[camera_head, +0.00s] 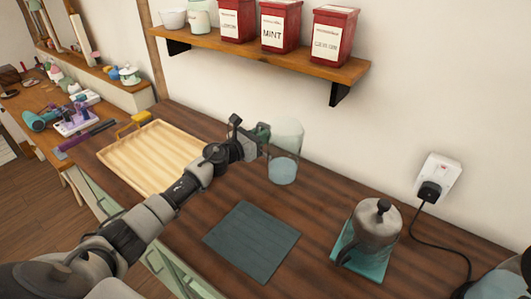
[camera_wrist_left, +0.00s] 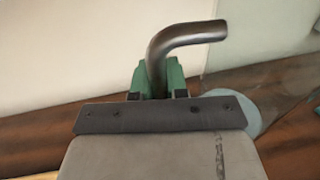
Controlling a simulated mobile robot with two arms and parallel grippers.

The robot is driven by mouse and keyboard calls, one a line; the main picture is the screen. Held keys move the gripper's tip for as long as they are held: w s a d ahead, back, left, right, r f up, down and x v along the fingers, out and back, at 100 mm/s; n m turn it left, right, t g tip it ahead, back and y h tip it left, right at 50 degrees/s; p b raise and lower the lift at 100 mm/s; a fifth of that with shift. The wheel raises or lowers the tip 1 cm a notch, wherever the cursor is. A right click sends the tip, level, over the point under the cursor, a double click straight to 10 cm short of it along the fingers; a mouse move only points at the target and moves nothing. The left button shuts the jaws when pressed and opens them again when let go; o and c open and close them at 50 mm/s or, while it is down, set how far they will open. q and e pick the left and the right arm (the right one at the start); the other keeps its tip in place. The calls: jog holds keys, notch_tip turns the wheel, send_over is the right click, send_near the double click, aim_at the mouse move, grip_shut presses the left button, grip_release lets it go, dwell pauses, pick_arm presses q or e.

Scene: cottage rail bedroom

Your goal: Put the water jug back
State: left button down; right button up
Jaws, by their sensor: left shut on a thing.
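The water jug (camera_head: 285,148) is a clear glass vessel with pale blue water in its lower part. In the head view it is upright at the back of the wooden counter, near the wall; I cannot tell whether its base touches the counter. My left gripper (camera_head: 261,138) is at the jug's left side. In the left wrist view its green fingers (camera_wrist_left: 158,78) are shut on the dark bent handle (camera_wrist_left: 188,36). Clear glass and a pale round base show to the right there (camera_wrist_left: 240,104). My right gripper is not in view.
A dark slate-coloured mat (camera_head: 253,242) lies bare in front of the jug. A metal pot (camera_head: 376,228) stands on a teal mat (camera_head: 352,262) to the right. A wooden tray (camera_head: 140,160) is left. A shelf (camera_head: 290,62) with red tins is above. A cord runs from the socket (camera_head: 437,177).

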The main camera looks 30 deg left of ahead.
pick_arm(q)
notch_tip(320, 180, down, 4)
jog(key=shift+w+r+b, duration=0.1)
jog(key=shift+b, duration=0.4)
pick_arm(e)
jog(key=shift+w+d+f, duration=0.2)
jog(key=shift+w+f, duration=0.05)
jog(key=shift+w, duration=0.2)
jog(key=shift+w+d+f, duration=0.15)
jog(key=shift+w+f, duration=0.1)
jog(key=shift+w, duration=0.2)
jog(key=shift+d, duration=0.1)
pick_arm(q)
jog(key=shift+f, duration=0.2)
jog(key=c, duration=1.2)
grip_release()
jog(key=shift+o, duration=0.3)
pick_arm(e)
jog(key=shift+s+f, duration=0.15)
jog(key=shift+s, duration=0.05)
